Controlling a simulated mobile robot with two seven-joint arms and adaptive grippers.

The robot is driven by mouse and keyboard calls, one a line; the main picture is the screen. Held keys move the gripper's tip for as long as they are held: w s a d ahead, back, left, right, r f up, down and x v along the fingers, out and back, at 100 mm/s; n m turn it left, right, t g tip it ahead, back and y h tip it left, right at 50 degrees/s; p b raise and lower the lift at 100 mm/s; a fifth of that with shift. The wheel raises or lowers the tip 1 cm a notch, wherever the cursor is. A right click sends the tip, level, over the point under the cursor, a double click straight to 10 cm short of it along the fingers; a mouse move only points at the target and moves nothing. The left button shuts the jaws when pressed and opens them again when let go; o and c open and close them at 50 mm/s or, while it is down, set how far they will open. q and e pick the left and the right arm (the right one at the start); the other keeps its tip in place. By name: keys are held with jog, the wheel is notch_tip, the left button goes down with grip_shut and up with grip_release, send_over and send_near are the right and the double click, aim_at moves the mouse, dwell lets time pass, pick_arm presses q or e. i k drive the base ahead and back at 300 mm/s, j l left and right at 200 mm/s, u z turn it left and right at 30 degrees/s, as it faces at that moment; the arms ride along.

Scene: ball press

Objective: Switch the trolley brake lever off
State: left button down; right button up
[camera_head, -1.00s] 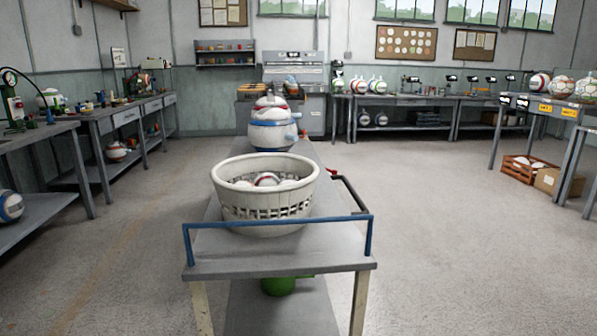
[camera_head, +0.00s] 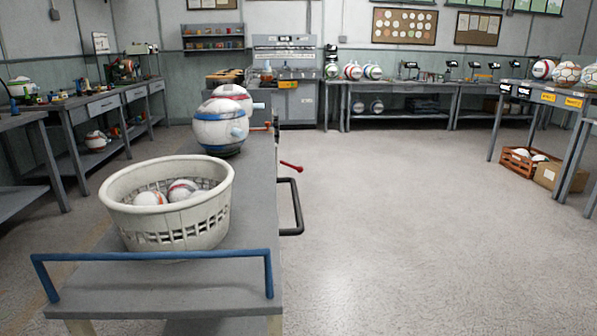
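The trolley (camera_head: 160,287) stands close in front at the lower left, with a blue push rail (camera_head: 150,256) at its near end. A small lever with a red grip (camera_head: 291,166) sticks out past its right side; it looks like the brake lever. Its setting cannot be told. A black bent bar (camera_head: 293,207) also juts from that side, nearer to me. Neither gripper shows in the head view.
The floor (camera_head: 420,230) right of the trolley is clear. A wooden crate (camera_head: 518,164) lies at the far right.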

aim_at(300, 169)
jog(key=i+l, duration=0.1)
jog(key=l, duration=0.25)
jog(key=i+l, duration=0.15)
jog(key=l, duration=0.25)
jog(key=i+l, duration=0.1)
jog(key=l, duration=0.25)
jog(key=i+l, duration=0.15)
jog(key=l, duration=0.25)
jog(key=i+l+u, duration=0.1)
jog(key=l, duration=0.25)
jog(key=i+l, duration=0.1)
jog(key=l, duration=0.25)
jog(key=i+l, duration=0.8)
jog(key=i+j+u, duration=0.05)
jog(key=i, duration=0.1)
